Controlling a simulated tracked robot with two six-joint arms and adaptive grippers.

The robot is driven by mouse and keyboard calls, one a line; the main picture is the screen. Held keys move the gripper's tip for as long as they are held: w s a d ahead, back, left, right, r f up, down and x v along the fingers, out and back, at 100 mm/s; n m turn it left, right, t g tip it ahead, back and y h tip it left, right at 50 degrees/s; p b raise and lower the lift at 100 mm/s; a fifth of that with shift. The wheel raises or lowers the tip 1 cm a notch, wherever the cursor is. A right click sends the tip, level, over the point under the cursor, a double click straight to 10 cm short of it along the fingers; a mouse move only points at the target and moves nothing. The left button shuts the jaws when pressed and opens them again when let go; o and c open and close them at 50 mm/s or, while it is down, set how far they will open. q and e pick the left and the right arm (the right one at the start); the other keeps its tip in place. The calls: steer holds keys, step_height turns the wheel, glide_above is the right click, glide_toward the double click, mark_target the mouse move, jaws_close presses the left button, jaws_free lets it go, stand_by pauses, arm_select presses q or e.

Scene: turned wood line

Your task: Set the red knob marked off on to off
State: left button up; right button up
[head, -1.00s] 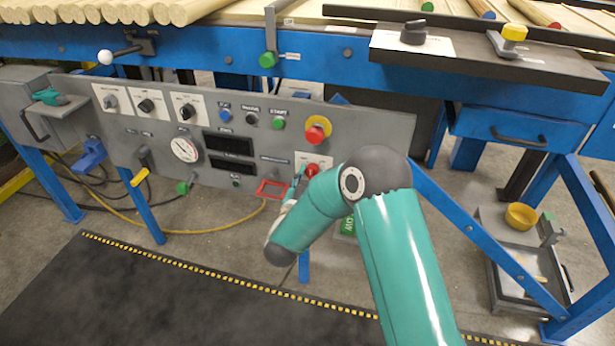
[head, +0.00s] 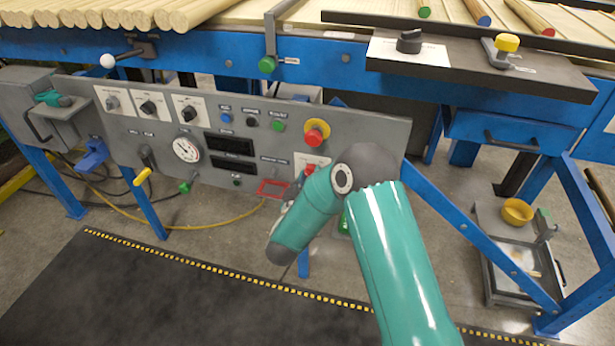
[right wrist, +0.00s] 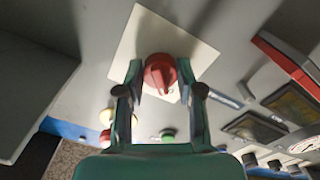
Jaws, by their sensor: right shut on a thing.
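The red knob (right wrist: 158,72) sits on a white square plate (right wrist: 143,38) in the right wrist view. Its pointer ridge is turned towards the bottom of that picture; no marking on the plate is readable. In the head view the red knob (head: 310,168) shows small at the panel's lower right, beside my forearm. My right gripper (right wrist: 160,86) is shut on the knob, one finger on each side. In the head view it is mostly hidden behind my forearm. My left gripper is in neither current view.
The grey control panel (head: 352,135) also carries a red mushroom button (head: 315,134) just above the knob, a green button (head: 278,125), a gauge (head: 186,148) and black selectors. A red frame (head: 272,188) is close to the left of the knob. Open floor lies below.

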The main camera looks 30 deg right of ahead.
steer(key=shift+d, duration=0.15)
stand_by(0.3)
steer(key=o, duration=1.1)
steer(key=shift+o, duration=0.2)
steer(key=v, duration=1.2)
steer(key=shift+w+f, duration=0.1)
